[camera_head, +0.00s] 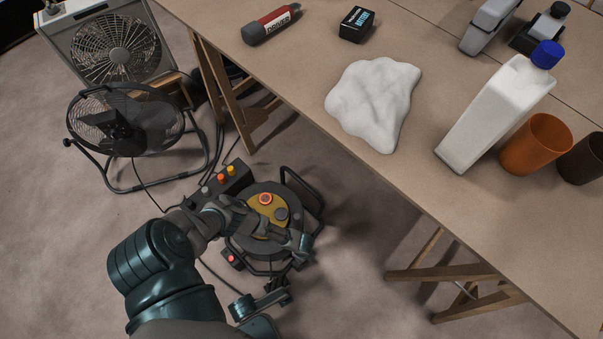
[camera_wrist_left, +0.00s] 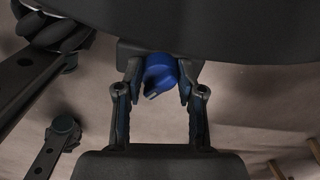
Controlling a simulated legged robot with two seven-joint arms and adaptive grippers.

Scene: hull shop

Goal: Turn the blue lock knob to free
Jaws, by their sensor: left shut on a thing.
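In the left wrist view, the blue lock knob (camera_wrist_left: 160,75) sits between the fingers of my left gripper (camera_wrist_left: 160,86), which is shut on it. The knob has a pale pointer mark at its lower left. It is on a dark mount below the dark curved body of a machine (camera_wrist_left: 220,25). In the head view, this round machine with a yellow top (camera_head: 252,222) stands on the floor, and my left gripper (camera_head: 298,243) reaches across its near right side. The knob is hidden in the head view. My right gripper is not seen.
A workbench (camera_head: 455,215) fills the right side, with a white cloth (camera_head: 372,100), white bottle (camera_head: 490,115) and orange cup (camera_head: 535,143) on it. Trestle legs stand below. Fans (camera_head: 125,120) stand at the far left, and a control box (camera_head: 228,180) and cables lie beside the machine.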

